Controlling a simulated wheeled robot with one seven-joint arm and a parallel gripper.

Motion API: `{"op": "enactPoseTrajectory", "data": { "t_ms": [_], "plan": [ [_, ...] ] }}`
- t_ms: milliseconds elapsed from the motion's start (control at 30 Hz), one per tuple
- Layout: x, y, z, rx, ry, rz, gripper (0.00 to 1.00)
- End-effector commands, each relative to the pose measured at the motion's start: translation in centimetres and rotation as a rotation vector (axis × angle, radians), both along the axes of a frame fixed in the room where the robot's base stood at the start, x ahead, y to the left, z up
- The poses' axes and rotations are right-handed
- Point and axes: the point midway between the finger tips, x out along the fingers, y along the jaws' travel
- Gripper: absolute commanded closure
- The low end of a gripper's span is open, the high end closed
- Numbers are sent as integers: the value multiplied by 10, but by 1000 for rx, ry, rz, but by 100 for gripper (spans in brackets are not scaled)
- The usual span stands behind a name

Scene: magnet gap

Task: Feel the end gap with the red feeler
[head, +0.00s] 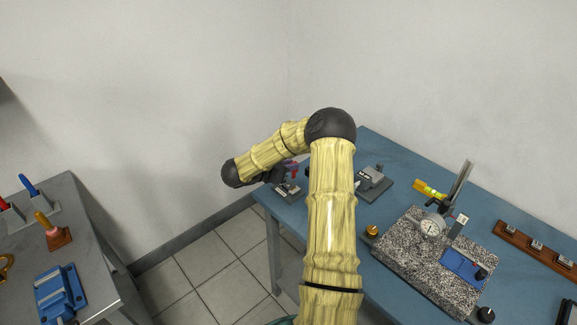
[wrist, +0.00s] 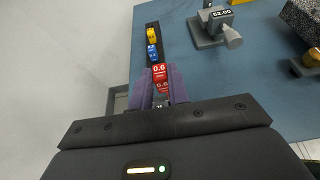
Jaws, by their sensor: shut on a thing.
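The red feeler (wrist: 160,76), marked 0.6, sits between the purple fingers of my gripper (wrist: 161,82) in the wrist view. My gripper is shut on it. In the head view, my gripper (head: 282,172) is over the near-left corner of the blue table, with a bit of red showing at it. A small grey block on a dark base (head: 288,189) is just below it, partly hidden. I cannot tell whether the feeler touches anything below. The end gap is not clearly visible.
Yellow (wrist: 152,34) and blue (wrist: 152,52) feelers stand in a dark rack beyond the red one. A grey fixture marked 52.00 (wrist: 214,28) stands to its right. A granite plate (head: 405,250) with a dial gauge (head: 431,227) is farther right. A grey bench (head: 95,235) is at left.

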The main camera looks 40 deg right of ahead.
Motion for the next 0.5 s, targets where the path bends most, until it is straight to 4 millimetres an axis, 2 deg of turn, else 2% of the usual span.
{"op": "enactPoseTrajectory", "data": {
  "t_ms": [167,500],
  "plan": [
    [0,2,-2,-1,-2,1,100],
    [0,2,-19,1,-1,1,100]
  ]
}}
